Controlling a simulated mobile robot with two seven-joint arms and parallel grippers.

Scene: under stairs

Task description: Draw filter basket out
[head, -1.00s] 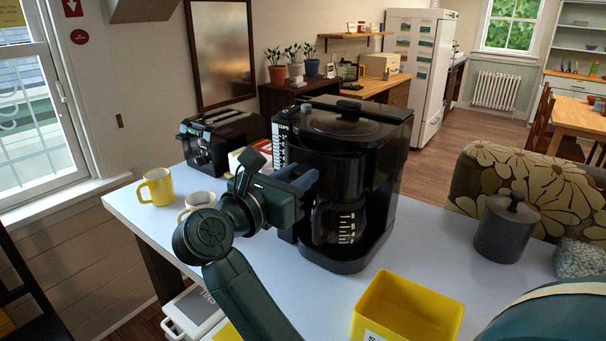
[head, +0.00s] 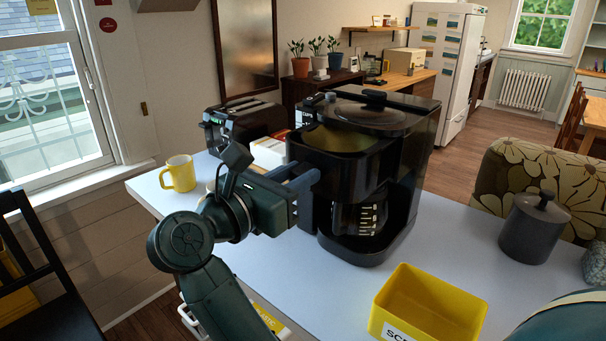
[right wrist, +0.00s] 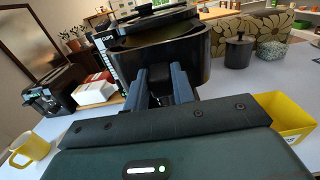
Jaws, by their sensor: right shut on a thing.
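The black coffee maker (head: 405,190) stands on the pale counter, with its glass carafe (head: 362,216) in the lower bay. Its black filter basket (head: 338,167) sticks partway out from under the lid, toward my right gripper. A yellowish filter surface shows in its open top. My right gripper (head: 308,180) is shut on the basket's handle, which the fingers mostly hide. In the right wrist view the blue-grey fingers (right wrist: 172,84) meet the handle just below the basket wall (right wrist: 205,54). My left gripper is not in view.
A yellow bin (head: 428,305) stands in front of the coffee maker, and a dark lidded canister (head: 534,230) stands to its right. A yellow mug (head: 179,173) and a black toaster (head: 240,125) are at the left. Some counter between bin and canister is clear.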

